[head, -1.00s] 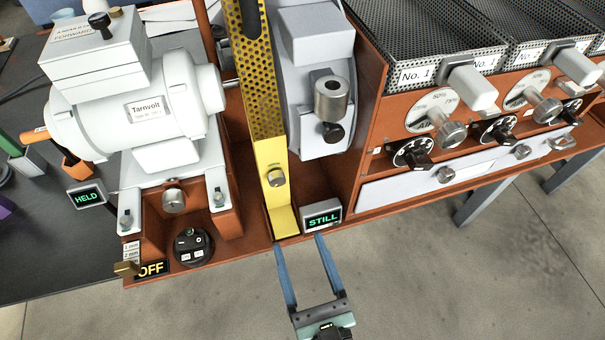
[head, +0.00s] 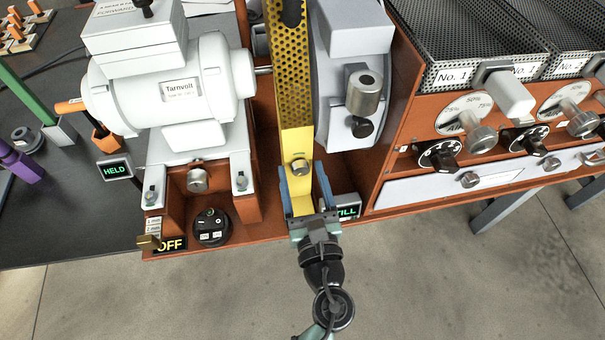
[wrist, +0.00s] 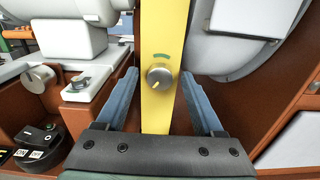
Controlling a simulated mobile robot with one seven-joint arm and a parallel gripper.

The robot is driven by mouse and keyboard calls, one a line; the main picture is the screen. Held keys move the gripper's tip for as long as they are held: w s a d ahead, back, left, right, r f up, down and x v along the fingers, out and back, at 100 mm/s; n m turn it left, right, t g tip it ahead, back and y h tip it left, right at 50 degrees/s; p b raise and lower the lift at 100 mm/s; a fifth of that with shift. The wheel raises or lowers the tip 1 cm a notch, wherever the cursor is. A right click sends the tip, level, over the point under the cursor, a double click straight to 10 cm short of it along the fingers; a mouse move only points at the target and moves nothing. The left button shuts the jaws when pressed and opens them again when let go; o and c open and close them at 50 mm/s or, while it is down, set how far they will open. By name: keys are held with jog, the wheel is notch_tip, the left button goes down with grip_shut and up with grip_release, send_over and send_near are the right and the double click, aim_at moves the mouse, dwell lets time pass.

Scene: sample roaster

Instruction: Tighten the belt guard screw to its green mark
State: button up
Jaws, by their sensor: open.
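The yellow belt guard (head: 297,130) stands upright between the white motor and the grey drum housing. Its screw is a round silver knob (head: 300,167) low on the guard. In the wrist view the knob (wrist: 159,77) carries a yellow pointer line toward the lower left, and the green mark (wrist: 161,56) is a short bar on the guard just above it. My gripper (head: 299,170) is open, with a blue finger on each side of the guard near the knob. In the wrist view my gripper (wrist: 160,80) has clear gaps to the knob on both sides and holds nothing.
The white motor (head: 175,90) and its mounts stand to the left, the drum housing (head: 345,70) to the right. A display (head: 347,212), partly hidden by my gripper, sits low at right. A HELD display (head: 115,171) and OFF sign (head: 170,245) are at left.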

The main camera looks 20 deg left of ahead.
grip_shut()
